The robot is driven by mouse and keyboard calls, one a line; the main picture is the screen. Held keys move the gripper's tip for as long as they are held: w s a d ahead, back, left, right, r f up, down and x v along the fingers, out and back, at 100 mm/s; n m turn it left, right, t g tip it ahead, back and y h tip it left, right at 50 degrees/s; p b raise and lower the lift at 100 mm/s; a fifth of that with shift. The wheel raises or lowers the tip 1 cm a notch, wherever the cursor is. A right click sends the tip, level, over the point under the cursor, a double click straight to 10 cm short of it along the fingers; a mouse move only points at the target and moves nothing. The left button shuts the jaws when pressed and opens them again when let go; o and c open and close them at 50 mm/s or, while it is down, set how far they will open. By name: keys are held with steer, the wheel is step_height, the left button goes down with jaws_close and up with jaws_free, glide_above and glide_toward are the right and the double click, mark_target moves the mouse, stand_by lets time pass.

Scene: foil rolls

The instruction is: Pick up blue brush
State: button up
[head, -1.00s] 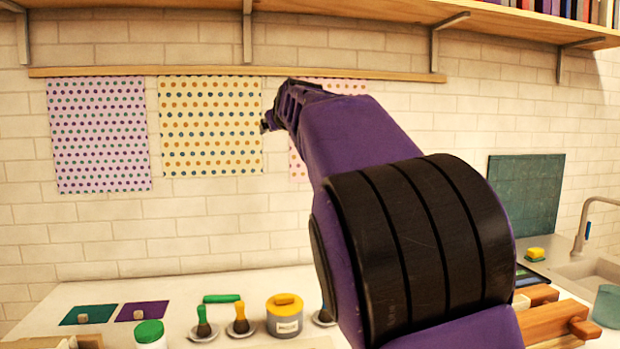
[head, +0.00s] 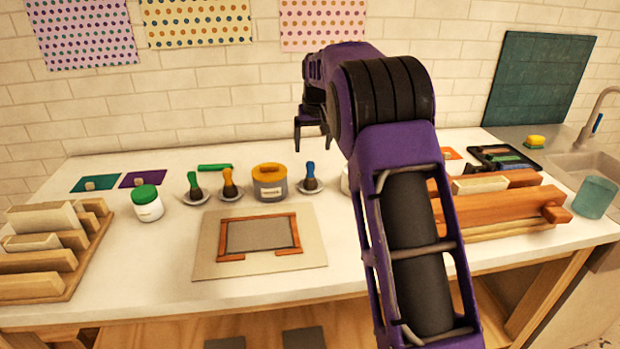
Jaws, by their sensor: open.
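The blue brush (head: 310,175) stands upright, handle up, on a small white dish (head: 322,190) on the counter, right of the yellow-lidded tub. My gripper (head: 312,148) hangs with its fingers pointing down, apart and empty. In the picture it is just above the blue brush; the exact depth gap between them is hard to tell.
Orange (head: 229,183) and green (head: 194,187) brushes stand on dishes to the left. A yellow-lidded tub (head: 270,183) and a green-lidded jar (head: 147,204) stand nearby. A framed board (head: 215,262) lies in front. Wooden blocks (head: 500,208) are at right. A teal cup (head: 594,197) stands by the sink.

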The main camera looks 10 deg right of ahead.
mark_target(311, 164)
steer(key=x, duration=1.2)
steer(key=shift+w+f, duration=0.25)
steer(key=shift+w, duration=0.1)
jaws_close()
